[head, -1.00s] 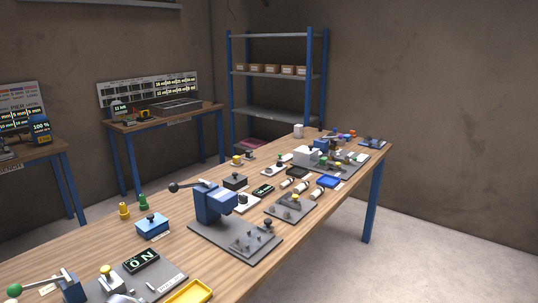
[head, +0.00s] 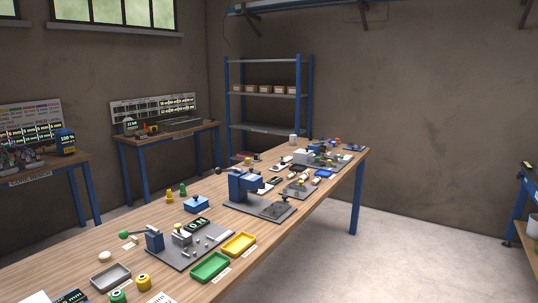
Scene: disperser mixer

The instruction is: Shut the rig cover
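My gripper is not in view. No part is clearly recognisable as the rig cover, and the far units are too small to tell a cover's state. On the long wooden bench, a blue press-like unit (head: 240,184) stands on a grey plate in the middle. Farther back, a whitish block-shaped unit (head: 305,157) stands on a further plate.
A green tray (head: 210,266), a yellow tray (head: 239,244) and a grey tray (head: 110,277) lie near the bench's front. A blue shelf rack (head: 268,93) and side tables (head: 165,136) stand behind. Clear floor (head: 390,245) lies to the right of the bench.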

